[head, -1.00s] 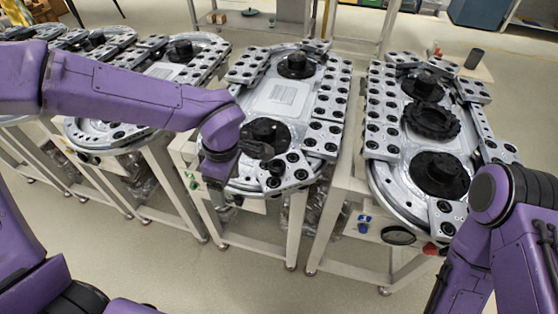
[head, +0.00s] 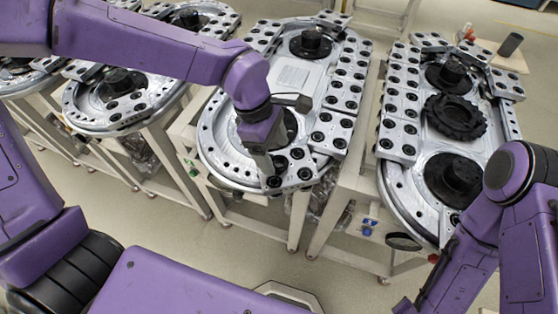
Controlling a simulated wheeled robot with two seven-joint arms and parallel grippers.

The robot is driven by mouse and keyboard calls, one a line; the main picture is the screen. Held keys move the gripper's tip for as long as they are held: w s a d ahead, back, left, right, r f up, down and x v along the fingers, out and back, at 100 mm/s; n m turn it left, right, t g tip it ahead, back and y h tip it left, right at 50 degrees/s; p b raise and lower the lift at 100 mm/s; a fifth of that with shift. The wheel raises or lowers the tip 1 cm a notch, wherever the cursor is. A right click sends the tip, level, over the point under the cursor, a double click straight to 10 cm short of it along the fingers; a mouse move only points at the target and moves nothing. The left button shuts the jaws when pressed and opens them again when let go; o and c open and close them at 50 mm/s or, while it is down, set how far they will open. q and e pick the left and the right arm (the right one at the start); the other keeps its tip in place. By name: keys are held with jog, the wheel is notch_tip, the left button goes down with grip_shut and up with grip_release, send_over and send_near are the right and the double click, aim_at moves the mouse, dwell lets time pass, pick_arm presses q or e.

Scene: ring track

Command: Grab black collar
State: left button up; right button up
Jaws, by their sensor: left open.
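On the middle ring track (head: 222,150), a black round hub (head: 287,127) sits near the front end, partly hidden behind my left gripper (head: 271,178). The gripper points down over the front of this track, its fingers just in front of the hub; it is open and seems empty. Another black hub (head: 311,42) stands at the far end. The right track holds a black hub (head: 452,76), a black toothed ring (head: 455,118) and a wide black flanged hub (head: 453,178). I cannot tell which black part is the collar.
Silver blocks with black holes (head: 333,130) line the track edges. A left track (head: 78,113) stands beside the middle one. A dark cylinder (head: 510,45) stands on a small board at the back right. Floor shows between the table frames.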

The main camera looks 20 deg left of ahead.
aim_at(279, 162)
pick_arm(q)
jog(key=x, duration=0.3)
jog(key=shift+w+d+f, duration=0.1)
jog(key=shift+d, duration=0.05)
jog(key=c, duration=1.3)
